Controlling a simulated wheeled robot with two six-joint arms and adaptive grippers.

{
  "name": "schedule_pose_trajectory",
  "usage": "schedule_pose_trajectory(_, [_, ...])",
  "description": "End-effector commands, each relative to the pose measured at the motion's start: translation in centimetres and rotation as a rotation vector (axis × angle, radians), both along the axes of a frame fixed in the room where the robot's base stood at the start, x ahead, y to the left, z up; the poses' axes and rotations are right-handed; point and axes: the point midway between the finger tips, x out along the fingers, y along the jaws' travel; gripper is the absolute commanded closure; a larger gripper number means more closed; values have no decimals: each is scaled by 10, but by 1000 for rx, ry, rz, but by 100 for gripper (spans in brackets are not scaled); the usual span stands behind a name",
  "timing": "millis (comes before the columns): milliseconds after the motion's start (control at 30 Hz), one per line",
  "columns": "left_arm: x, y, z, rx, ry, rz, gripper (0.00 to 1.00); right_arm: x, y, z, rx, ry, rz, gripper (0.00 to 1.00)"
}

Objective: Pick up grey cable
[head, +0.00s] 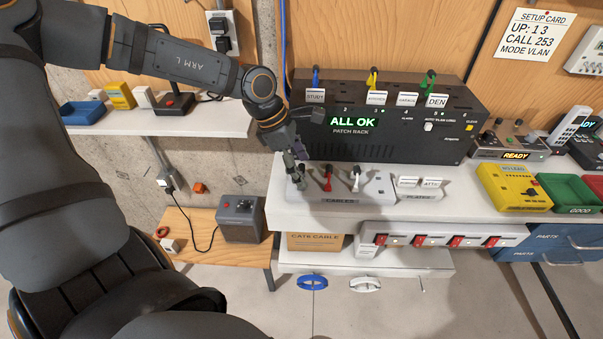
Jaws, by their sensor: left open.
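The white cable tray (384,192), labelled CABLES, lies on the white shelf in front of the patch rack. A red cable plug (327,179) stands in its middle. A pale grey or white plug (356,178) stands to the right of it. My left gripper (297,178) is open and points down at the left end of the tray. Its fingers cover the left slot, so I cannot tell clearly whether a cable stands between them or touches them. My right gripper is not in view.
The black patch rack (405,145) reads ALL OK, with blue, yellow and green cables on top. A plates holder (419,187) adjoins the tray. A power strip (440,240) runs below the shelf edge.

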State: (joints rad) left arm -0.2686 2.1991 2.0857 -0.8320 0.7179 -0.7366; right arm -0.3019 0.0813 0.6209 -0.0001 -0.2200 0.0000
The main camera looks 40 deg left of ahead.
Motion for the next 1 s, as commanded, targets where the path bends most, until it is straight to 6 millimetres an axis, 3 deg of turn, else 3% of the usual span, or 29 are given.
schedule_pose_trajectory(267, [1,-2,-6,0,-1,0,27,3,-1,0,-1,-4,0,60])
schedule_pose_trajectory(667, [1,-2,-5,0,-1,0,78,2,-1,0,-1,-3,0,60])
schedule_pose_trajectory(1000, [2,-2,1,0,-4,0,78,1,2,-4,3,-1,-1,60])
